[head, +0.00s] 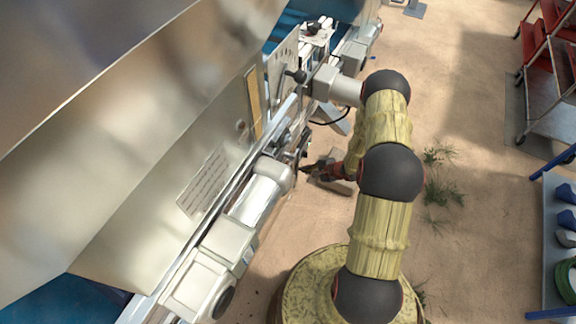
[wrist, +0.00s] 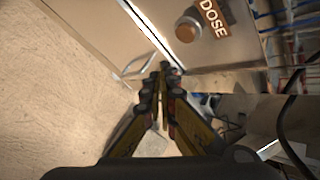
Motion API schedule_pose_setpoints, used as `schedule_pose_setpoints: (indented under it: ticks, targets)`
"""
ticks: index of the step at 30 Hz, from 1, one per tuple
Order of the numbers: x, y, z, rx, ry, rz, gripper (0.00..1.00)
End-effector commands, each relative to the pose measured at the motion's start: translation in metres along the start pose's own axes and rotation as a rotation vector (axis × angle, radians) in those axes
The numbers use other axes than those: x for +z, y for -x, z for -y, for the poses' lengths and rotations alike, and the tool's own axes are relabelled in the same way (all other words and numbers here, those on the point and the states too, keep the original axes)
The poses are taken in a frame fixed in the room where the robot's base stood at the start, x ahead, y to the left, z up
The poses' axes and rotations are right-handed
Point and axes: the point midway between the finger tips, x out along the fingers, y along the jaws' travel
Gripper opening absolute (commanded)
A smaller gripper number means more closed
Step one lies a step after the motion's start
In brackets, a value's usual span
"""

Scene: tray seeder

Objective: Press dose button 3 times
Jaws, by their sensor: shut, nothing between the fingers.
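The dose button (wrist: 187,31) is a round brown knob on a grey panel (wrist: 232,50) at the top of the wrist view. A brown label reading DOSE (wrist: 213,17) sits beside it. My gripper (wrist: 162,72) is shut and empty, its fingertips together below the button in the wrist view and apart from it by a visible gap. In the head view my gripper (head: 306,169) is beside the machine's edge, partly hidden by my arm. I cannot make out the dose button in the head view.
The large metal hopper (head: 180,130) of the seeder fills the left of the head view. A grey motor housing (head: 262,190) lies close to my gripper. A red-shelved rack (head: 548,60) and a blue bench (head: 556,240) stand at the right. The sandy floor between is mostly clear.

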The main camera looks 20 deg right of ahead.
Motion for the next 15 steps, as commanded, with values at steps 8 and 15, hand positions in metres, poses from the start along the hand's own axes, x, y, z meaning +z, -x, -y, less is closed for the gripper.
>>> schedule_pose_setpoints:
  ticks: [8,15]
  targets:
    - [0.016,-0.021,0.015,0.001,0.000,0.000,0.00]
    - [0.020,-0.027,0.020,0.000,0.000,0.000,0.00]
